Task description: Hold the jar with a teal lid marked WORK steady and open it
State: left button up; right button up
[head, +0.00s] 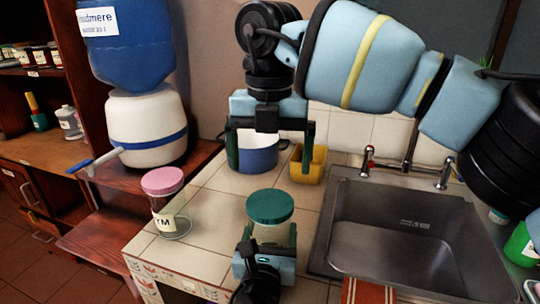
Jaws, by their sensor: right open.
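The jar with a teal lid (270,206) stands upright on the tiled counter, left of the sink. Its lid is on, and its label is not visible from here. My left gripper (268,236) comes in low from the front, with one finger on each side of the clear jar body, and looks shut on it. My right gripper (270,150) points down above the counter, behind and above the teal lid. Its fingers are wide apart, with nothing between them but the view of a blue pot behind.
A pink-lidded jar (164,196) stands to the left on the counter. The blue and white pot (258,158) and a yellow container (306,166) are at the back. The sink (400,240) with its taps is on the right. A water dispenser (146,125) stands at the left.

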aim_at(270, 202)
jog(key=m, duration=0.7)
jog(key=shift+f, duration=4)
jog(key=shift+c, duration=0.4)
